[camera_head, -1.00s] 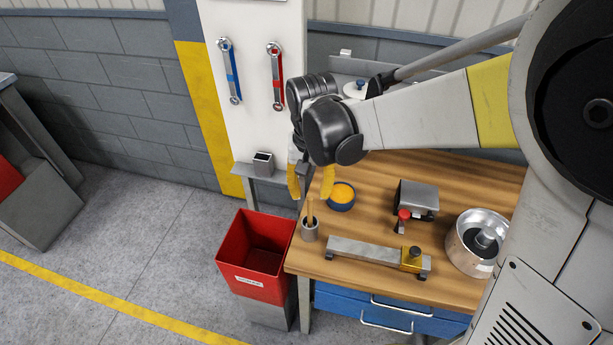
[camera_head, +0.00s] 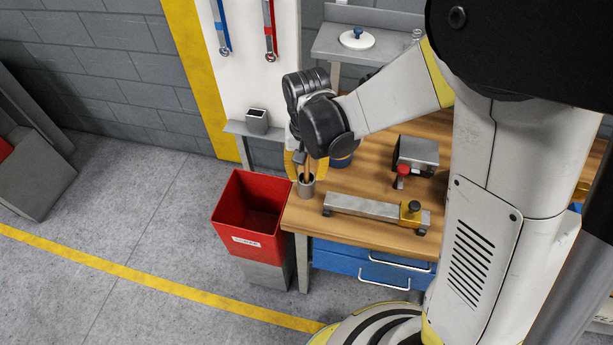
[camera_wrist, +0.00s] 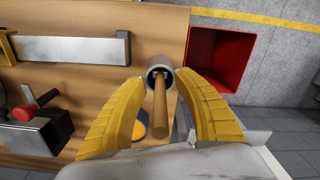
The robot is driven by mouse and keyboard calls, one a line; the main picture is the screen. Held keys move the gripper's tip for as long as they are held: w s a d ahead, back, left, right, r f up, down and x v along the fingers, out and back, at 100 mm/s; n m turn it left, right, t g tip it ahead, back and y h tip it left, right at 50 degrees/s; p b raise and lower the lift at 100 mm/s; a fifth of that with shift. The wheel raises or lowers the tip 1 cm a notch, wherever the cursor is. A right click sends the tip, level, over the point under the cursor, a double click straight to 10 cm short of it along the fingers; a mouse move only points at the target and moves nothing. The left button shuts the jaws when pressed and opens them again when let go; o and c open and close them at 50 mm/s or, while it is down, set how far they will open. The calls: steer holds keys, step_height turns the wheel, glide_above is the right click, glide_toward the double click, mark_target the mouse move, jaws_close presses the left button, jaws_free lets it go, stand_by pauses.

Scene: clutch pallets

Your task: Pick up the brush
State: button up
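The brush stands in a small grey cup (camera_head: 306,189) at the front left corner of the wooden bench. Its wooden handle (camera_wrist: 160,112) points up toward the wrist camera; its lower end is hidden in the cup, which also shows in the wrist view (camera_wrist: 159,65). My gripper (camera_wrist: 160,80) is open, with its yellow fingers on either side of the handle and a gap on both sides. In the head view my gripper (camera_head: 304,162) is just above the cup, partly hiding the handle.
A red bin (camera_head: 248,238) stands left of the bench. A blue tub (camera_head: 341,161) with yellow contents is close behind the cup. A metal bar fixture (camera_head: 365,207) and a grey device with a red knob (camera_head: 416,153) lie to the right. A small ledge (camera_head: 250,131) is at the back left.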

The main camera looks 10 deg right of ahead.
jaws_close()
step_height(320, 180, up, 10)
steer(key=p, duration=0.3)
stand_by(0.5)
